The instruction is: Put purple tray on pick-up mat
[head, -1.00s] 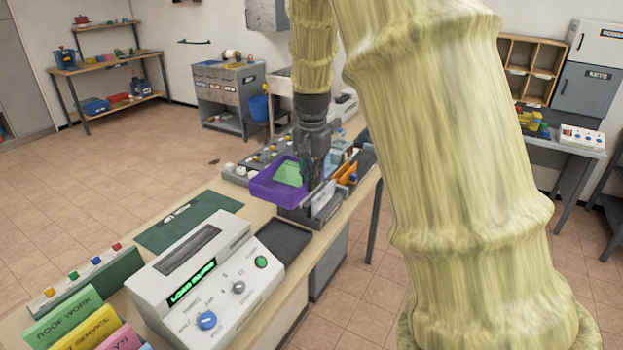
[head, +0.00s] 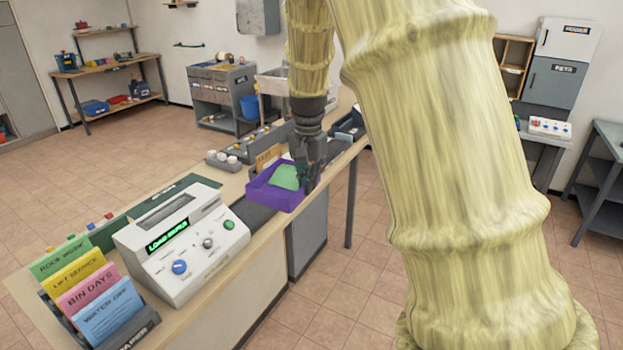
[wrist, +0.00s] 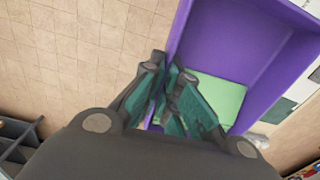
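The purple tray (head: 277,197) is an open box with a light green item (head: 287,177) inside. My gripper (head: 307,185) is at the tray's right side in the head view. In the wrist view my gripper (wrist: 166,66) has its fingers closed on one wall of the purple tray (wrist: 222,45), and the green item (wrist: 218,98) shows inside. The tray appears held over the counter near its front edge; its exact height is hard to tell. A dark green mat (head: 190,184) lies on the counter, partly hidden behind the white machine. I cannot read its label.
A white machine (head: 180,245) with knobs stands on the counter (head: 215,305), left of the tray. A dark flat pad (head: 250,214) lies between them. Coloured folders (head: 85,290) stand at the near left. A brown card (head: 268,158) and grey units (head: 240,145) are behind the tray.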

